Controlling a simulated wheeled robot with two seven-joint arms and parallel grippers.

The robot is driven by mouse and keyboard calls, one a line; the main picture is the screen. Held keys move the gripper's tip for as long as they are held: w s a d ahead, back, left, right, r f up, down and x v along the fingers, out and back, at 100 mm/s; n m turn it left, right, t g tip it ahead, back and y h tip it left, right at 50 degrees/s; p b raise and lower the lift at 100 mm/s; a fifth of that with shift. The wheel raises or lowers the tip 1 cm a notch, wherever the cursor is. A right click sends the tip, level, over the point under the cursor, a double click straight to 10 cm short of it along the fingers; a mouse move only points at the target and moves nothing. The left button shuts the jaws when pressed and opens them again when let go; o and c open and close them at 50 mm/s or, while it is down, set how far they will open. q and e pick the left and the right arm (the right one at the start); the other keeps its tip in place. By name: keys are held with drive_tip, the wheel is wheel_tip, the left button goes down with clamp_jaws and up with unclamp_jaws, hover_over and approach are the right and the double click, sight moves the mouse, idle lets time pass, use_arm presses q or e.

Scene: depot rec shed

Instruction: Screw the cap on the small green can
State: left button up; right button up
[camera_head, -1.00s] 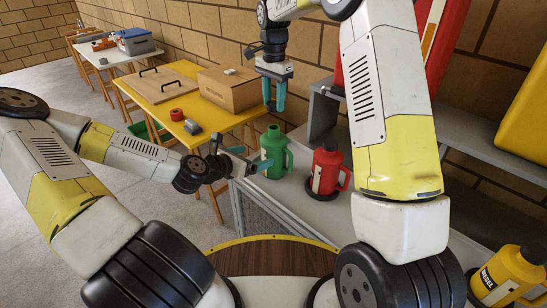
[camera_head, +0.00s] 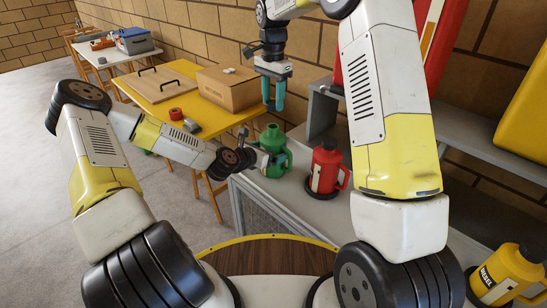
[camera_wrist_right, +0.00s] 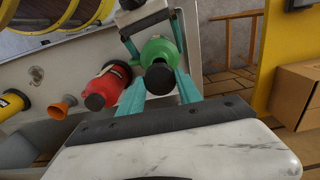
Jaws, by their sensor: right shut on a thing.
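The green can (camera_head: 271,153) stands upright on the grey bench, with no cap on its top in the head view; it also shows in the wrist view (camera_wrist_right: 160,48). My right gripper (camera_head: 273,97) points down above it. In the wrist view its teal fingers are shut on a dark round cap (camera_wrist_right: 159,78), which is seen in front of the can. My left gripper (camera_head: 268,159) is at the can's near left side. In the wrist view its fingers stand apart on either side of the can; whether they touch it is hard to see.
A red can (camera_head: 326,168) with a dark cap stands just right of the green can. A yellow can (camera_head: 506,276) is at the lower right. Behind, a yellow table (camera_head: 150,98) holds a cardboard box (camera_head: 229,89) and a red tape roll (camera_head: 176,114).

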use_arm(q)
drive_tip(key=shift+w+d+f, duration=0.15)
drive_tip(key=shift+w+d, duration=0.1)
drive_tip(key=shift+w, duration=0.05)
drive_tip(key=c, duration=1.8)
drive_tip(key=shift+c, duration=0.2)
use_arm(e)
drive_tip(key=shift+f, duration=2.5)
drive_tip(key=shift+f, duration=0.1)
drive_tip(key=shift+f, duration=0.8)
drive_tip(key=shift+f, duration=0.55)
